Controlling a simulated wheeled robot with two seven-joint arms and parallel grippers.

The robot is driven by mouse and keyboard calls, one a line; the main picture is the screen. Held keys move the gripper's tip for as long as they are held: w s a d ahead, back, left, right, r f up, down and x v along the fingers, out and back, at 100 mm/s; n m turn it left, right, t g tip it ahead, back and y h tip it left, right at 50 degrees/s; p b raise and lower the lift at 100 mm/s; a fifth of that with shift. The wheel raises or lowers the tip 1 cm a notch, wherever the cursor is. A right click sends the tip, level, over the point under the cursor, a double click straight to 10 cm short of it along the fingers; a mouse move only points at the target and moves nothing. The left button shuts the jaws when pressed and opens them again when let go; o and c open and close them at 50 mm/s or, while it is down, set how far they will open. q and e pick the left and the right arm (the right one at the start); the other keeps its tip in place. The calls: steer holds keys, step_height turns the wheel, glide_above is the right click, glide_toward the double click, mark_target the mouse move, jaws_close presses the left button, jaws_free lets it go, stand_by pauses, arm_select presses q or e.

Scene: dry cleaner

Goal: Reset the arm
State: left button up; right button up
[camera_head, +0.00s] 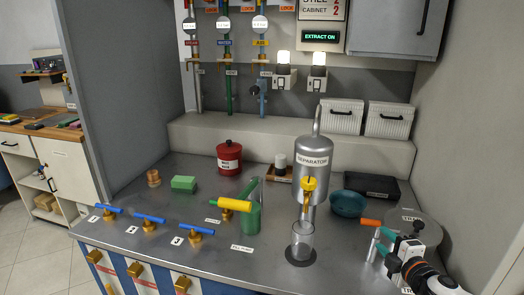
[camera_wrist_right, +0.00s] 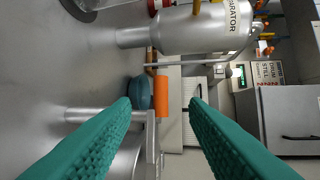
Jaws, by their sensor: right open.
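My right gripper (camera_head: 385,250) is at the right front of the steel counter (camera_head: 130,253). Its two teal fingers are apart and empty. A lever with an orange handle (camera_head: 371,222) on a grey post is just beyond the fingers. In the right wrist view, the orange handle (camera_wrist_right: 176,96) is ahead of the open fingers (camera_wrist_right: 160,104), with no visible contact. My left gripper is out of view.
A separator (camera_head: 313,160) with a yellow tap stands over a glass beaker (camera_head: 302,241). A teal bowl (camera_head: 347,204) and dark tray (camera_head: 373,184) are behind my gripper.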

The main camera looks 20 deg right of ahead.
steer(key=s+a+f+m+g, duration=0.1)
steer(key=s+f+m, duration=0.1)
steer(key=s+a+f+m+g+h, duration=0.1)
steer(key=s+a+f+m, duration=0.1)
steer(key=f, duration=0.1)
steer(key=s+a+f+m+g+h, duration=0.1)
steer(key=s+f+m, duration=0.1)
steer(key=f, duration=0.1)
steer(key=shift+a, duration=0.15)
steer(key=s+a+f+m+g+y, duration=0.4)
steer(key=s+a, duration=0.4)
steer(key=a, duration=0.4)
steer(key=s+a+f+m+g+y, duration=0.1)
steer(key=s+a+f+m+g, duration=0.3)
steer(key=s+a, duration=0.6)
step_height(320, 180, down, 24)
steer(key=w+a+n+g, duration=0.1)
steer(key=g, duration=0.2)
steer(key=s+d+f, duration=0.2)
steer(key=s+f, duration=1.4)
steer(key=shift+s+d+f+g, duration=0.3)
steer(key=shift+s+g, duration=0.05)
steer(key=shift+g, duration=0.05)
